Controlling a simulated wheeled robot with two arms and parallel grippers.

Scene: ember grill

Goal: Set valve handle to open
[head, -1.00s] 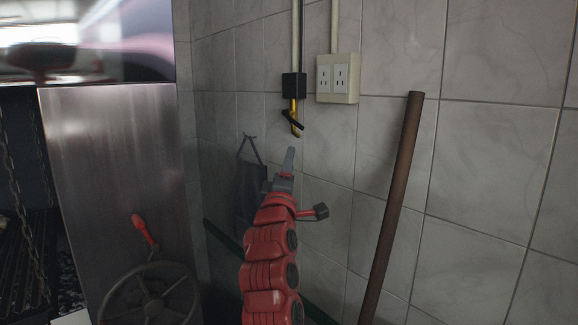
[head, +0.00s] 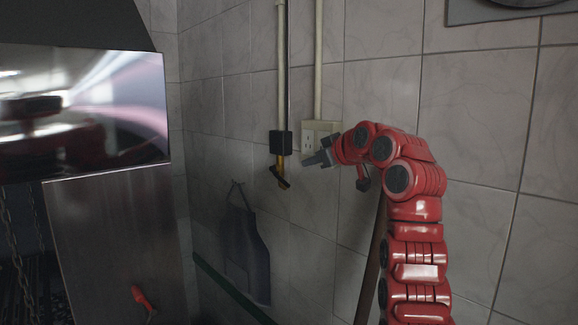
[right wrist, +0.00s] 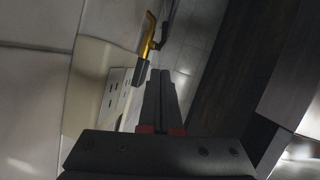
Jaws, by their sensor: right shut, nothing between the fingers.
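The valve hangs on a pipe on the tiled wall, below a black box (head: 281,144). My left gripper is not in view.
An outlet box (head: 309,140) is on the wall just behind my right gripper. A dark apron (head: 245,250) hangs below the valve. A brown pole (head: 371,270) leans on the wall behind my right arm. A metal grill housing (head: 115,240) stands at left.

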